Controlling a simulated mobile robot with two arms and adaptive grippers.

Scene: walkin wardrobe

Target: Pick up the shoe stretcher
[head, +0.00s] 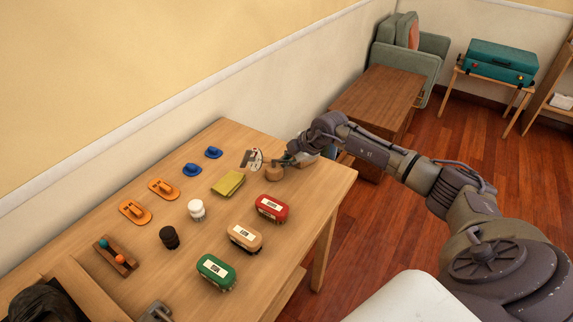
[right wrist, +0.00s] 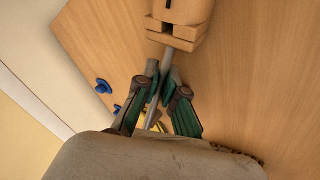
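The shoe stretcher, with a light wooden block (right wrist: 180,25) and a grey metal rod, is at the top middle of the right wrist view. Its wood also shows at the table's far end in the head view (head: 275,173), partly hidden by my gripper. My right gripper (right wrist: 163,90) has its green-padded fingertips closed in on the rod, one on each side. In the head view the right gripper (head: 287,159) is low over the far end of the table. Whether the stretcher is clear of the table cannot be told.
The wooden table (head: 321,190) holds a yellow cloth (head: 228,183), a red brush (head: 272,208), blue and orange items, and a black-and-white dial-like piece (head: 252,159) close to the gripper. A brown low table (head: 378,95) stands beyond. Bare wood lies right of the stretcher.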

